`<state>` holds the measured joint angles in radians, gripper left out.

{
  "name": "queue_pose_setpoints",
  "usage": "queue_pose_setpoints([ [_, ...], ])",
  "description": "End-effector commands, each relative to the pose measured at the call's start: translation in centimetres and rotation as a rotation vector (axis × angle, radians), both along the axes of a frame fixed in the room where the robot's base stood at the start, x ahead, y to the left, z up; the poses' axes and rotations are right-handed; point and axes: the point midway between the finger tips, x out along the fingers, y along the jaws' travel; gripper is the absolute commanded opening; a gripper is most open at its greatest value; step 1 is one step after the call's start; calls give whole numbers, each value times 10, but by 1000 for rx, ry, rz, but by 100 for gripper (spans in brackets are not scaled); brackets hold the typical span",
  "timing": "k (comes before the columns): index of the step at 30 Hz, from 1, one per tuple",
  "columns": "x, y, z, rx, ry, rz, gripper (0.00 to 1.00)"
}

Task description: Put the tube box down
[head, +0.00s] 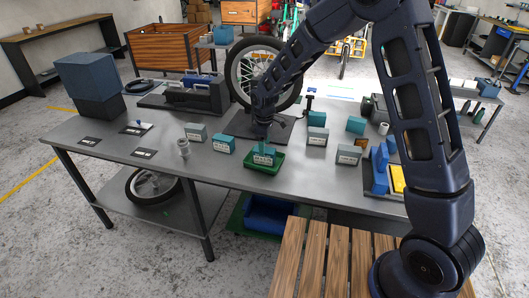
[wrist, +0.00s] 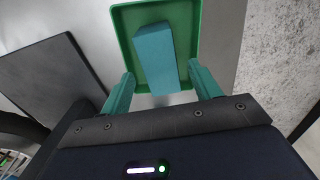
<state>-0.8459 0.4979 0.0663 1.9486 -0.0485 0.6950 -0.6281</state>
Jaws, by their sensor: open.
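A teal box (wrist: 155,55), which I take for the tube box, lies in a shallow green tray (wrist: 121,22), slightly turned to the tray's sides. In the head view the box (head: 263,158) has a pale label too small to read, and the green tray (head: 252,173) rests near the table's front edge. My gripper (wrist: 161,75) is open, with one teal finger on each side of the box's near end and gaps between fingers and box. In the head view my gripper (head: 264,147) is just above the box and partly hides it.
The grey table (head: 215,180) holds several similar labelled boxes, such as one on the left (head: 224,143) and one on the right (head: 318,136). A dark mat (head: 240,124) lies behind the tray, with an upright wheel (head: 238,75) further back. A small metal cylinder (head: 184,148) stands at left.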

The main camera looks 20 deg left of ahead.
Motion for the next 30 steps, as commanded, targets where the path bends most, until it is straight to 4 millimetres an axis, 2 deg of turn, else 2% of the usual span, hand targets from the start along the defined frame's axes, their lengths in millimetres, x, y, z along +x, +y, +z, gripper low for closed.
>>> queue_pose_setpoints([
  [3,0,0,24,1,-1,0,63],
  [10,0,0,57,0,-1,0,63],
  [15,0,-1,67,-1,-1,0,63],
  [23,1,-2,70,-1,-1,-4,63],
  [26,6,-14,80,5,-9,-31,63],
  [30,19,-54,112,21,-30,-128,63],
])
